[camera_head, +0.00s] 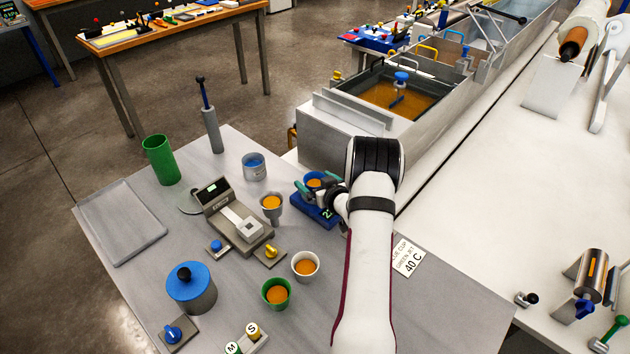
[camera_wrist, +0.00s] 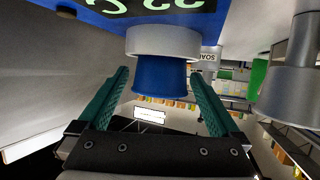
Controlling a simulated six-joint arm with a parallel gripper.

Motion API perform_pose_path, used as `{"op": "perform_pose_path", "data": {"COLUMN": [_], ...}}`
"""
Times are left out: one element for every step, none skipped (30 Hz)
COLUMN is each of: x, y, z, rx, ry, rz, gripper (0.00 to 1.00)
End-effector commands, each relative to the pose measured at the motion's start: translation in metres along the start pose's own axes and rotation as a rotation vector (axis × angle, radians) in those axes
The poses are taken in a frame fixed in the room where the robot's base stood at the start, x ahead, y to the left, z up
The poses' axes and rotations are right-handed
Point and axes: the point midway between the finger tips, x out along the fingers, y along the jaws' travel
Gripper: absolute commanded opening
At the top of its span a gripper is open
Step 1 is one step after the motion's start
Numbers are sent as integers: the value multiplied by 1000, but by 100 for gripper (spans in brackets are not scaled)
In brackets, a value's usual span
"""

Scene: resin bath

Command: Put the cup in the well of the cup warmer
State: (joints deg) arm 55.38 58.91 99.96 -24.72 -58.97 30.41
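The blue cup (camera_head: 314,183), with orange liquid in it, is at the cup warmer (camera_head: 312,212), a blue block with a lit display that seems to read 22. In the wrist view, which shows the warmer (camera_wrist: 240,12) upside down, the blue cup (camera_wrist: 160,78) stands with its base at the pale ring (camera_wrist: 163,42) of the well and looks seated in it. My gripper (camera_head: 318,188) is at the cup. In the wrist view the fingers of my gripper (camera_wrist: 159,75) are on either side of the cup, with visible gaps. The cup's exact depth in the well is hidden.
A white cup (camera_head: 305,265) and a green cup (camera_head: 276,293), both with orange liquid, stand in front. A scale (camera_head: 237,222), a funnel-like holder (camera_head: 271,205) and a blue-filled jar (camera_head: 254,167) are left of the warmer. A card (camera_head: 408,257) reading 40 C lies right of my arm.

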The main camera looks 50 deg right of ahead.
Motion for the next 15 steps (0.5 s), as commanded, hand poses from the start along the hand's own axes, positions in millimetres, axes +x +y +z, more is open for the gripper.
{"op": "perform_pose_path", "data": {"x": [0,0,0,0,0,0,-1,-3,-8,-13,-19,-28,-36,-43,-54], "y": [0,0,0,0,0,0,0,0,1,1,1,1,1,1,1], "z": [0,0,0,0,0,-1,-2,-2,-2,-2,-2,-2,-3,-2,-2], "rx": [0,0,0,0,0,0,0,0,0,1,0,1,1,1,2], "ry": [0,0,0,0,0,0,1,0,0,0,0,0,0,0,-1], "rz": [0,0,0,0,0,0,0,0,1,1,2,1,2,2,2], "gripper": [100,100,100,100,100,100,100,100,100,100,100,100,100,100,100]}}
